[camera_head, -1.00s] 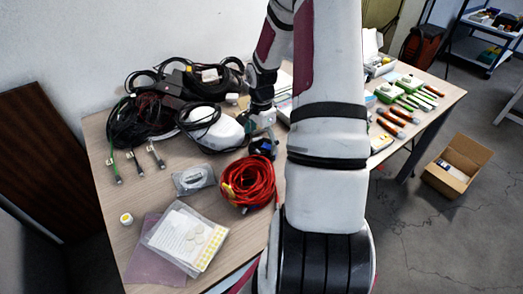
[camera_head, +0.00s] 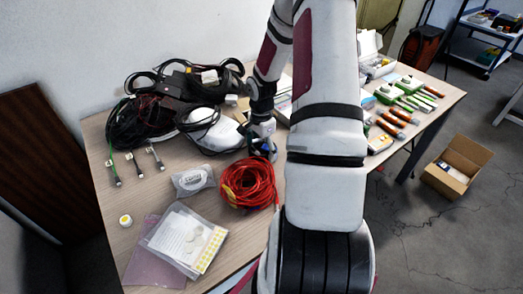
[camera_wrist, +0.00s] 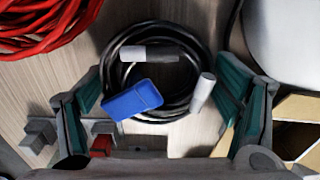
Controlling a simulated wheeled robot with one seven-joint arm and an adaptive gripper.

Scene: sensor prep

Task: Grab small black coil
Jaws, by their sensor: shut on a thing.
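The small black coil (camera_wrist: 192,62) lies between the two finger pads in the wrist view. It is a ring of black cable with a blue plug (camera_wrist: 133,99) and grey-white connector ends (camera_wrist: 203,92). My gripper (camera_wrist: 163,88) is shut on the coil, one teal-padded finger on each side. In the head view my gripper (camera_head: 263,142) is low at the table, just behind the red cable coil, and largely hides the black coil. I cannot tell whether the coil is clear of the tabletop.
The red cable coil (camera_head: 249,183) is close in front of my gripper. A white rounded device (camera_head: 212,130) and a black cable heap (camera_head: 140,124) are to the left. A bagged item (camera_head: 193,180) and flat packets (camera_head: 188,240) lie nearer. Tools (camera_head: 400,115) lie to the right.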

